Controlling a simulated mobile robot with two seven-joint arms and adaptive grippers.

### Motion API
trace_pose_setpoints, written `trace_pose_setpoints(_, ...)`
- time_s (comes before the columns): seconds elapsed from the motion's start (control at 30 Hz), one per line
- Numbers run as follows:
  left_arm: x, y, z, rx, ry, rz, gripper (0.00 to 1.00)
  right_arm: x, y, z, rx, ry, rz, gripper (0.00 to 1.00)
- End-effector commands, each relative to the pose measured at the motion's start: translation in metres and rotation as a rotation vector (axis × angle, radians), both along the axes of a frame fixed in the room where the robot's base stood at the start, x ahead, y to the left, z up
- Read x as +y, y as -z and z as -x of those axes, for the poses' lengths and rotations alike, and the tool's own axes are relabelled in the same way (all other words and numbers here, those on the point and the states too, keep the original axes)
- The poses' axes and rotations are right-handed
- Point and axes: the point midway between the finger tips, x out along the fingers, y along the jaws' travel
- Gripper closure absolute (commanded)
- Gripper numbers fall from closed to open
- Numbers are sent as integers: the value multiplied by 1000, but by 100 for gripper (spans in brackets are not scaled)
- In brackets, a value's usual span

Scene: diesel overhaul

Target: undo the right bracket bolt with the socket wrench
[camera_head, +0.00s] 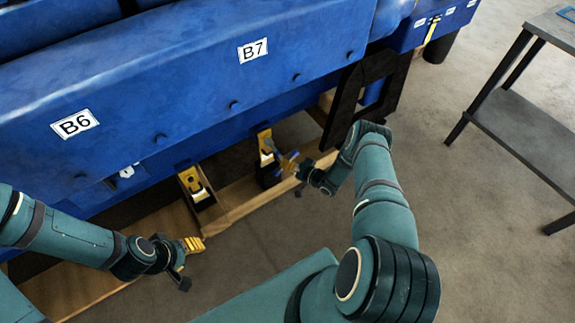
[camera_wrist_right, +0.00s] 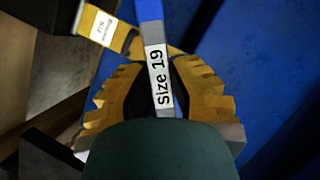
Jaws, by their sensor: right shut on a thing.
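The socket wrench (camera_wrist_right: 148,12) has a blue part and a grey part with a "Size 19" label, seen close up in the right wrist view. My right gripper (camera_wrist_right: 158,88) is shut on it, a yellow finger on each side. In the head view my right gripper (camera_head: 298,170) is beside the farther yellow bracket (camera_head: 265,141), below the blue engine. A yellow piece with a small label (camera_wrist_right: 103,28) shows beside the wrench in the wrist view. The bolt and its contact with the socket cannot be made out. My left gripper (camera_head: 187,258) is low at the left; its finger gap is unclear.
The blue engine (camera_head: 190,75), marked B6 and B7, fills the upper left. A nearer yellow bracket (camera_head: 194,184) stands by the wooden beam (camera_head: 240,204) below it. A grey table (camera_head: 520,125) stands at right, with clear floor between.

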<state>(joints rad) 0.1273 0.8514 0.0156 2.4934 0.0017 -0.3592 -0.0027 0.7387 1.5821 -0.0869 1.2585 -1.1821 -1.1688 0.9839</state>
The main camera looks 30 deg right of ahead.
Motion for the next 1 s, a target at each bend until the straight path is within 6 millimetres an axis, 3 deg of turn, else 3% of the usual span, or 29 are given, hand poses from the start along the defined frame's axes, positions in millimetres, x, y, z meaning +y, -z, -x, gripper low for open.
trace_pose_setpoints(0.37, 0, 0, 0, 0, 0, 0, 53, 1, -1, 1, -1, -1, -1, 100)
trace_pose_setpoints(1.0, 0, -4, 0, 0, 0, 0, 53, -2, 0, 34, 2, -1, -2, 100)
